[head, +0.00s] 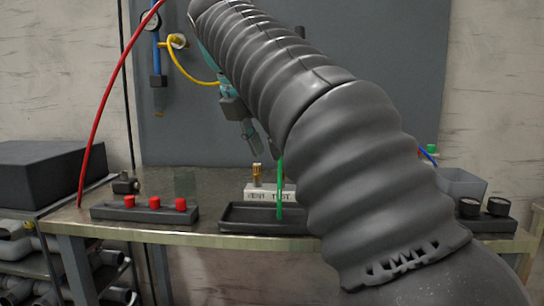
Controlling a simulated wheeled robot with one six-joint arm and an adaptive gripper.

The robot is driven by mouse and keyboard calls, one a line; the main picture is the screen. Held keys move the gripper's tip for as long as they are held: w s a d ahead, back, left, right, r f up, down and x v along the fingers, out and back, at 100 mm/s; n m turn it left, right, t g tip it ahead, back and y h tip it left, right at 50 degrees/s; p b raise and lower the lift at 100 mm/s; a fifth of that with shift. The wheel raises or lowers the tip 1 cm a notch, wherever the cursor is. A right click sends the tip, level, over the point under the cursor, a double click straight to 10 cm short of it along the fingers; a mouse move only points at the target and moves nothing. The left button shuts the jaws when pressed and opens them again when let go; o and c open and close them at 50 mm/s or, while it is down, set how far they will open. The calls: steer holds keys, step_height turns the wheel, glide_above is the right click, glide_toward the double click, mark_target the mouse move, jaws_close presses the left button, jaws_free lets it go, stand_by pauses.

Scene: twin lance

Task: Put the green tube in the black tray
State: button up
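A thin green tube (280,188) stands upright in the picture, its lower end over the black tray (230,226). I cannot tell whether that end touches the tray. The low black tray lies at the front of the metal table, its right end hidden behind my arm. My gripper (263,146) points down above the table, just left of the tube's top. The tube's top meets the edge of my gripper and arm, which partly hide it. Two dark finger parts show, but their grip on the tube is not clear.
A white lettered block (262,192) with a brass fitting (257,173) stands behind the tray. A black bar with red knobs (146,213) lies to its left. A red hose (108,97) rises at left. Grey bin (462,184) and black gauges (485,208) are at right.

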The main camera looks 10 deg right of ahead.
steer(key=s+d+f+m+y, duration=0.1)
steer(key=s+f+m, duration=0.5)
steer(key=f, duration=0.5)
steer(key=s+d+f+m+t+y, duration=0.1)
steer(key=s+f+m+y, duration=0.1)
steer(key=s+f+m, duration=0.5)
steer(key=s+d+f+m+y, duration=0.1)
steer(key=s+f+m, duration=0.5)
steer(key=f+m, duration=0.7)
step_height(320, 180, down, 2)
steer(key=shift+s+d+f+t, duration=0.25)
steer(key=shift+s+d+t, duration=0.15)
steer(key=shift+d, duration=0.05)
